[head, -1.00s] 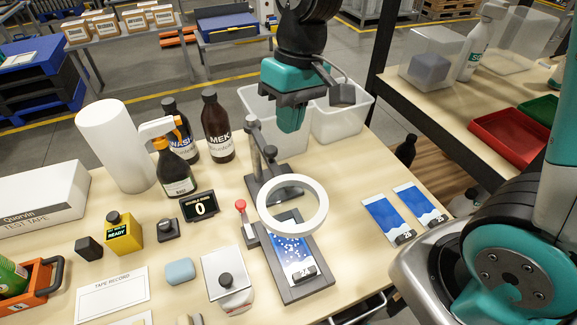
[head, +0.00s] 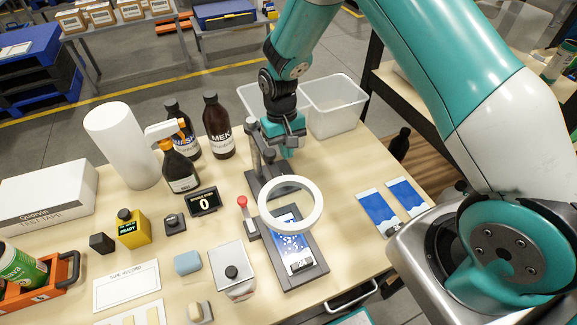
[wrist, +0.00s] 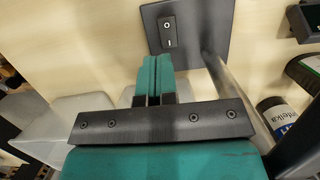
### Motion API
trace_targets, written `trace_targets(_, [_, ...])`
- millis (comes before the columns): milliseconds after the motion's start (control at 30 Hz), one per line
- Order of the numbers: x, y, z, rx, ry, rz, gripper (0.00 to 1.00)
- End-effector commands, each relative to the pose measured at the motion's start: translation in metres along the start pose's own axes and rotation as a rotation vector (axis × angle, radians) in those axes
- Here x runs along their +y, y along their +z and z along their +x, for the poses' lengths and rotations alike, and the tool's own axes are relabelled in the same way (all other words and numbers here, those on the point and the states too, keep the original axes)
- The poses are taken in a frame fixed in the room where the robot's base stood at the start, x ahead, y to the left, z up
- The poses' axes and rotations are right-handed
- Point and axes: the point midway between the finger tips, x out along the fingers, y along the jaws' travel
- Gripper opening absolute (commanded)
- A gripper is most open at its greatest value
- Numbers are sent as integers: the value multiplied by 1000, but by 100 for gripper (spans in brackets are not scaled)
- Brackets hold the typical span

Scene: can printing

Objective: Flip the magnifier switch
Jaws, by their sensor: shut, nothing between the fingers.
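The magnifier is a white ring (head: 264,210) on a dark post, over a blue card (head: 291,243) on a dark stand. Its black base plate (wrist: 218,25) shows in the wrist view, with a small dark rocker switch (wrist: 168,30) marked by a round sign and a line. The switch cannot be made out in the head view. My gripper (head: 289,152) is shut and empty, pointing down beside the magnifier post. In the wrist view its teal fingertips (wrist: 155,65) are together just below the switch in the picture; I cannot tell if they touch.
Brown bottles (head: 218,135) stand left of the post, with a white roll (head: 122,145) further left. White bins (head: 335,105) stand behind my gripper. A counter display (head: 203,202) reads 0. Two blue cards (head: 378,212) lie to the right.

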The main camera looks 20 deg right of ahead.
Motion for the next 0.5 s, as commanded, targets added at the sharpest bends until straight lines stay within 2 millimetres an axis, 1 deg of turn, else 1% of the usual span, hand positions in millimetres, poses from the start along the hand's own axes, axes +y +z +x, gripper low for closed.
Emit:
trace_targets(100, [0,2,23,-5,1,-1,0])
trace_targets(233, [0,2,45,-4,1,-1,0])
trace_targets(400, [0,1,63,0,0,-1,0])
trace_targets(500, [0,1,69,0,0,-1,0])
